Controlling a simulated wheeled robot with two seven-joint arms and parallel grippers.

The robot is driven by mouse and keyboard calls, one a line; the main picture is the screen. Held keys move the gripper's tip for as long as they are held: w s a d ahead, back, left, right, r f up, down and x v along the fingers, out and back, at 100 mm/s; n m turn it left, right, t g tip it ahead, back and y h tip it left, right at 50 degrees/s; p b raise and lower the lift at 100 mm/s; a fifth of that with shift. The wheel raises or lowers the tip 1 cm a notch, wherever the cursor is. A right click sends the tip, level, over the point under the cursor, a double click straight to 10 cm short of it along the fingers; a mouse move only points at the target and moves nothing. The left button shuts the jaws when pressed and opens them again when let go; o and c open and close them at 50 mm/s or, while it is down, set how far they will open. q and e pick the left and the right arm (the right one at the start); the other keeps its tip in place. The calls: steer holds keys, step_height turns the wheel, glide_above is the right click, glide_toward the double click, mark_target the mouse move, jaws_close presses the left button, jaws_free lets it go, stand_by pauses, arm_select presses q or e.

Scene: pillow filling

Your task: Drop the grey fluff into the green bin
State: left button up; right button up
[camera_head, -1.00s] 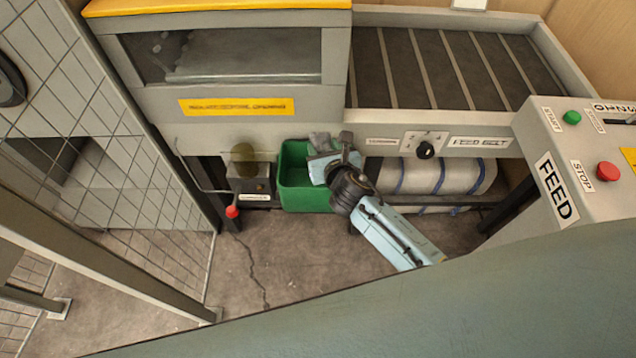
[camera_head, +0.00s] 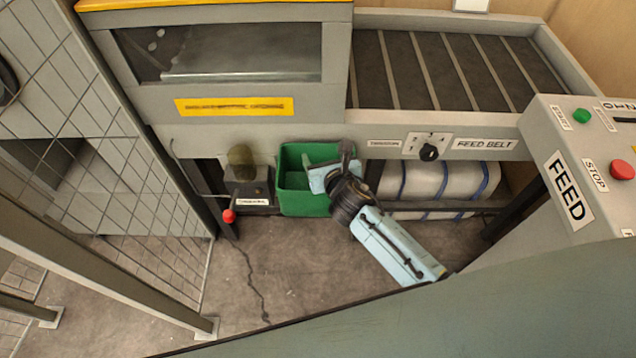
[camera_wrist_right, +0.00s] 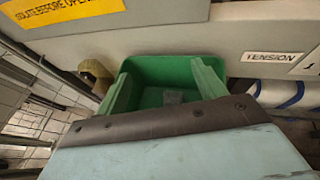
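The green bin (camera_head: 300,203) stands on the floor under the machine; it also shows in the wrist view (camera_wrist_right: 165,70). My right gripper (camera_head: 333,166) is at the bin's right side, over its rim. Its fingers look spread apart, with nothing seen between them. A small grey patch, seemingly the grey fluff (camera_wrist_right: 172,96), lies low inside the bin in the wrist view. I cannot make out the fluff in the head view. My left gripper is not in view.
A dark box with a rounded olive knob (camera_head: 241,156) stands left of the bin. A strapped pale roll (camera_head: 435,180) lies to the right under the feed belt (camera_head: 450,70). A mesh fence (camera_head: 75,100) is at the left. The floor in front is clear.

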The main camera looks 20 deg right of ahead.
steer(key=shift+s, duration=0.1)
steer(key=p+v, duration=0.2)
steer(key=v, duration=1.1)
steer(key=shift+r+p, duration=0.15)
steer(key=shift+p, duration=0.15)
steer(key=s+d+f+m+g+b, duration=0.1)
steer(key=s+d+f+m+g, duration=0.1)
steer(key=s+f+m, duration=0.55)
steer(key=s+d+f+m+g, duration=0.2)
steer(key=f+m+g, duration=0.15)
steer(key=f, duration=0.75)
steer(key=s+d+f+m+g+b, duration=0.15)
steer(key=s+f+m, duration=0.35)
steer(key=f, duration=0.5)
steer(key=s+d+f+m+g, duration=0.2)
steer(key=s+f+m, duration=0.4)
steer(key=s, duration=0.5)
steer(key=s+d+f+m+g, duration=0.2)
steer(key=s+f+m, duration=0.4)
steer(key=s+m, duration=0.4)
steer(key=shift+s+m+g, duration=0.35)
steer(key=shift+m+g, duration=0.45)
